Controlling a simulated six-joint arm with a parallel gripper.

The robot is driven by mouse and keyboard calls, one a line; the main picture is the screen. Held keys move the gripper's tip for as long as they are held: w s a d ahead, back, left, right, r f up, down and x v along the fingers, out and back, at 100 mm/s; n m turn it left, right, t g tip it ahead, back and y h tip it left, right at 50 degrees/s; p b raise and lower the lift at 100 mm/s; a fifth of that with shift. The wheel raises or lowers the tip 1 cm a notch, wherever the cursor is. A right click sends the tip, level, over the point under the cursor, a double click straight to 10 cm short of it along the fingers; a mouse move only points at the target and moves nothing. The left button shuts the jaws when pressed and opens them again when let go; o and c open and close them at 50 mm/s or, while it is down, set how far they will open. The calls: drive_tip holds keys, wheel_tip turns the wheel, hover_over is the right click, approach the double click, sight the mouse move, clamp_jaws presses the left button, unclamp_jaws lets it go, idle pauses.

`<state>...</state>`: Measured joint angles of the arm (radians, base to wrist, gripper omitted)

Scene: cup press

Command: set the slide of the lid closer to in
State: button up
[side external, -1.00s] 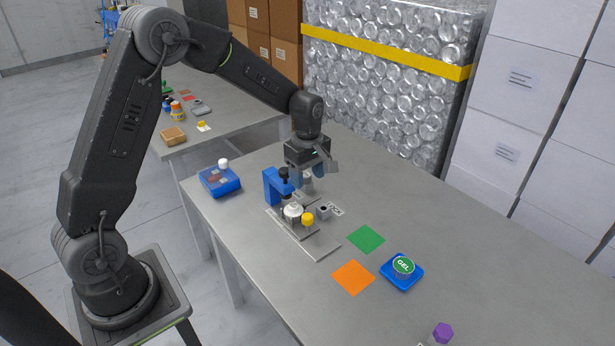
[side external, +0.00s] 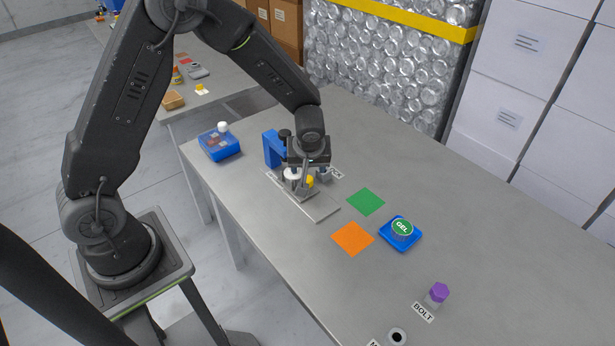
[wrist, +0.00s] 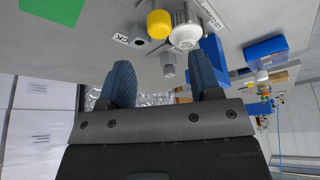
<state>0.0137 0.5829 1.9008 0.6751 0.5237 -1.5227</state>
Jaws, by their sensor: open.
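The lid closer has a blue upright frame (side external: 271,148) and a flat grey base (side external: 318,206) in the side view. A white round part (side external: 293,174) and a yellow knob (side external: 309,181) sit low at its front. They also show in the wrist view as the white part (wrist: 186,35) and the yellow knob (wrist: 160,24). My gripper (wrist: 162,64) is open, pointing down at the closer. A small grey cylinder (wrist: 168,64) appears between its fingers in the wrist view, with no visible contact. My wrist hides part of the closer in the side view.
A blue bin (side external: 219,145) stands behind at left. A purple-topped bolt (side external: 439,292) stands farther right.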

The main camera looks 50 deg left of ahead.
sight(308, 178)
drive_tip(key=x, duration=0.7)
drive_tip(key=shift+f, duration=0.25)
drive_tip(key=shift+c, duration=0.2)
clamp_jaws()
